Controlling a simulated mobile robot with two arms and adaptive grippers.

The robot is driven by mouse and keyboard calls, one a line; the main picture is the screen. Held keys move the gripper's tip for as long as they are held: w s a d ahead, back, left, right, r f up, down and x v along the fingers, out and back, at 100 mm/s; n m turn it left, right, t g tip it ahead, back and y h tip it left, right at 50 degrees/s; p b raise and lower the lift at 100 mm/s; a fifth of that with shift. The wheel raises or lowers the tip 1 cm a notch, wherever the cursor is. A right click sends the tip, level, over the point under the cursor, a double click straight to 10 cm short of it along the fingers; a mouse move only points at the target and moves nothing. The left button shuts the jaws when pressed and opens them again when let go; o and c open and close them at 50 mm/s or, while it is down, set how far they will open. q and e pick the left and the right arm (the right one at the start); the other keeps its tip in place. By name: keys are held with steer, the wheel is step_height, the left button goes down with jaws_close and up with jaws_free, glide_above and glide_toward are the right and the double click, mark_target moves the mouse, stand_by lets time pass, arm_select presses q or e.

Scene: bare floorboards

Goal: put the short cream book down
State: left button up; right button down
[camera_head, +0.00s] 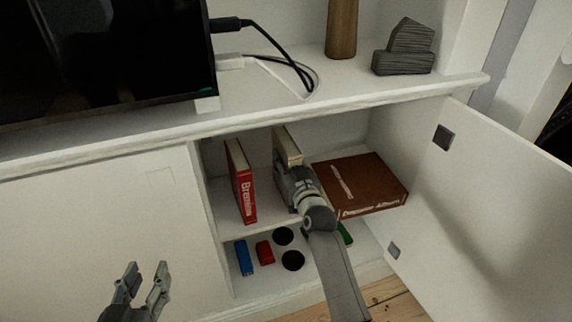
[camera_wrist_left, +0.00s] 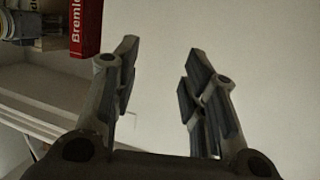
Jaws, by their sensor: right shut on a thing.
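The short cream book (camera_head: 287,146) stands upright on the upper shelf inside the open cabinet, between a red book and a brown book. My right gripper (camera_head: 290,175) reaches into the cabinet and is shut on the cream book. The gripper and wrist hide its lower part, so I cannot tell whether it touches the shelf. My left gripper (camera_head: 145,283) is open and empty in front of the closed cabinet door. Its open fingers also show in the left wrist view (camera_wrist_left: 160,75).
The red book (camera_head: 241,181) stands to the left, and the brown book (camera_head: 362,184) lies flat to the right. Several small blue, red, black and green items lie on the lower shelf. The open door (camera_head: 490,200) bounds the right side. A television (camera_head: 100,55) stands on top.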

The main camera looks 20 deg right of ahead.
arm_select(q)
steer(key=shift+w+d+r+t, duration=0.15)
steer(key=shift+r+t, duration=0.25)
steer(key=shift+r, duration=0.2)
arm_select(e)
steer(key=shift+f, duration=0.15)
arm_select(q)
steer(key=shift+r, duration=0.15)
arm_select(e)
steer(key=shift+f, duration=0.15)
steer(key=c, duration=1.1)
jaws_free()
steer(key=shift+f, duration=0.1)
steer(key=shift+o, duration=0.2)
